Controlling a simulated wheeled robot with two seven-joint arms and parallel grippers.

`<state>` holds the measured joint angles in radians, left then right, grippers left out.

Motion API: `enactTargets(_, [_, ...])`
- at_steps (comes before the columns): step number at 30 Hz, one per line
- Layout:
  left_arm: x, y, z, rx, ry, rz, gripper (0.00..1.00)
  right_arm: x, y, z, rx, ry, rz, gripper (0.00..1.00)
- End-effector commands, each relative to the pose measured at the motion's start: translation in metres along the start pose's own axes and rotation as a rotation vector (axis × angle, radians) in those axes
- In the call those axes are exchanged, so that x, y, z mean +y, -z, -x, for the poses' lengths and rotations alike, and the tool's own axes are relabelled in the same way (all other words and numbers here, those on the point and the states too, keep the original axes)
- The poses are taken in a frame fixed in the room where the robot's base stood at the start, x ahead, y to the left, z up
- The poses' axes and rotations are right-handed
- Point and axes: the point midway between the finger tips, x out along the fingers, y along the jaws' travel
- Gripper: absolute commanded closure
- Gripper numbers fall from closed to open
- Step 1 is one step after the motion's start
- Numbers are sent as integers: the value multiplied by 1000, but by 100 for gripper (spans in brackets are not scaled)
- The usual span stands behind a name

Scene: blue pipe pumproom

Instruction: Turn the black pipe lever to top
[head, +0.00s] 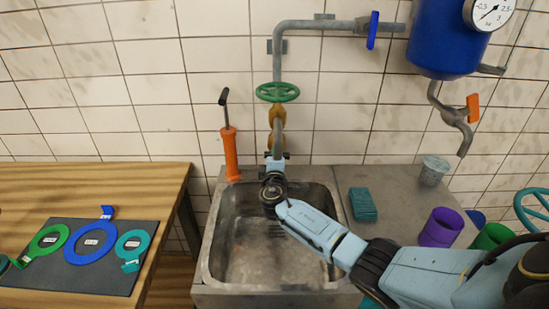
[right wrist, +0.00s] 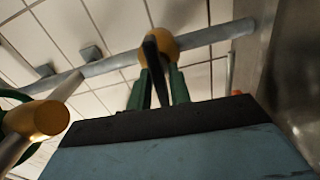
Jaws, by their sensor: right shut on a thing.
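The black pipe lever (right wrist: 152,70) shows in the right wrist view, running from a yellow valve body (right wrist: 160,46) on a grey pipe down between two dark green fingers. My right gripper (right wrist: 158,88) is shut on the lever. In the head view my right arm reaches over the sink from the right, and the right gripper (head: 275,158) is at the lower end of the vertical pipe (head: 279,138), just below the yellow fitting (head: 276,113). The wrist and gripper hide the lever there. My left gripper is out of view.
A metal sink (head: 215,240) lies below. A green handwheel (head: 278,92) sits on the pipe above the gripper. An orange pump (head: 230,152) stands left of the pipe. A teal sponge (head: 363,204), metal cup (head: 434,170) and purple cup (head: 441,227) are on the right counter.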

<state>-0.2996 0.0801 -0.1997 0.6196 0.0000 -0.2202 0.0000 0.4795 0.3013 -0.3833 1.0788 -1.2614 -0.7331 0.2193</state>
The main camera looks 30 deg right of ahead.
Motion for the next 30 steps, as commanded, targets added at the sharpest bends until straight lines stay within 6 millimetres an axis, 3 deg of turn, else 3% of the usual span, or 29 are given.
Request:
enactTargets(20, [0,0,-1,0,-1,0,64,0,0,0,-1,-1,71,100])
enactTargets(21, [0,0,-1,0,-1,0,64,0,0,0,-1,-1,71,78])
enactTargets(23, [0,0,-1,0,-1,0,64,0,0,0,-1,-1,71,70])
enactTargets(30, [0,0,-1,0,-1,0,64,0,0,0,0,-1,70,67])
